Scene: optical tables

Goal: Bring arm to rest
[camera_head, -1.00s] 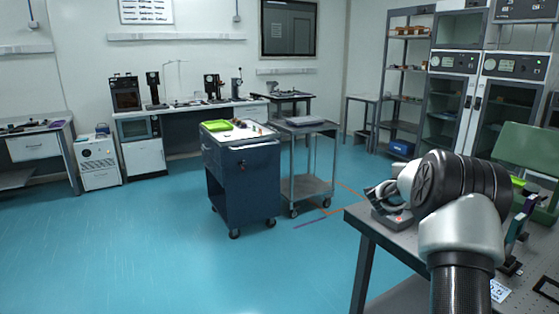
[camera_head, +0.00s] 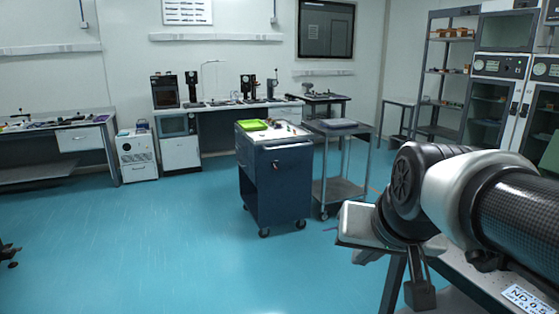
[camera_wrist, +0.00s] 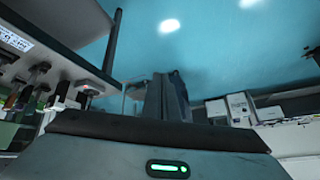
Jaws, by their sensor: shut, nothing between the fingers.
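My arm reaches in from the right edge of the head view and bends at a black and white joint. My gripper (camera_head: 420,292) shows partly below the wrist, beside the near edge of the grey table (camera_head: 458,290). In the wrist view its dark fingers (camera_wrist: 167,96) are together with nothing held between them. A green light shows on the gripper body below them. Floor lies beyond the fingertips. The arm hides part of the table.
A dark blue cart (camera_head: 277,185) with a green tray (camera_head: 253,125) stands mid-room, next to a grey trolley (camera_head: 340,190). Benches line the back wall. Open blue floor (camera_head: 160,245) lies at the left and front. Table edge and post (camera_wrist: 112,42) are close at left in the wrist view.

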